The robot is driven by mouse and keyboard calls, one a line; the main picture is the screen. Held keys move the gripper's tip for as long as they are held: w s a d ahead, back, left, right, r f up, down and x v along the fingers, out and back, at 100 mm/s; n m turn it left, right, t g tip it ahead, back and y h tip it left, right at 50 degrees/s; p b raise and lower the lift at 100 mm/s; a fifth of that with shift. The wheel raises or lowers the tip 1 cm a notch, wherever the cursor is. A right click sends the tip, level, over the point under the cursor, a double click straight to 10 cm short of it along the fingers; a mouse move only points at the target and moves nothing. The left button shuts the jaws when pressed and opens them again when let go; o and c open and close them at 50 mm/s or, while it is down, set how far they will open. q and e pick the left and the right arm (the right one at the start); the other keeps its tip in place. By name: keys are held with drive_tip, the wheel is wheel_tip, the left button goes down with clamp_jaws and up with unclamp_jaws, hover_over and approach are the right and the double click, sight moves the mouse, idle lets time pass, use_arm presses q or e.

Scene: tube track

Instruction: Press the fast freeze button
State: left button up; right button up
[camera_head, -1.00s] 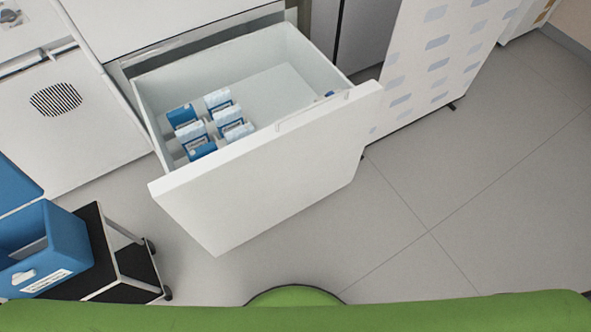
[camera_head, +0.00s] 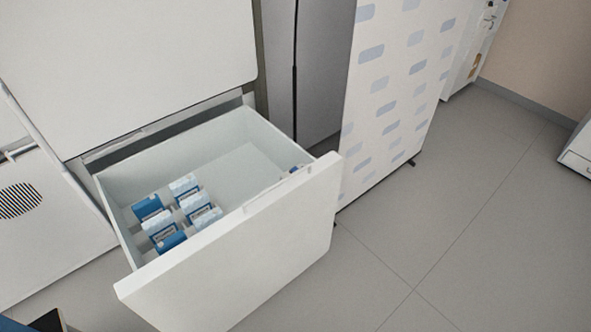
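No fast freeze button can be made out in the head view. A white cabinet (camera_head: 120,70) stands at the upper left, with its plain front facing me. Its lower drawer (camera_head: 240,250) is pulled open. Several blue and white boxes (camera_head: 165,218) sit in the left part of the drawer, and the rest of its floor is mostly bare. A small blue item (camera_head: 296,168) shows near the drawer's right end. Neither of my grippers is in view.
A tall panel with blue-grey patches (camera_head: 385,100) stands right of the drawer, beside a grey cabinet (camera_head: 300,70). A white unit with a round dark vent (camera_head: 18,200) is at the left. Open grey floor (camera_head: 480,220) lies to the right.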

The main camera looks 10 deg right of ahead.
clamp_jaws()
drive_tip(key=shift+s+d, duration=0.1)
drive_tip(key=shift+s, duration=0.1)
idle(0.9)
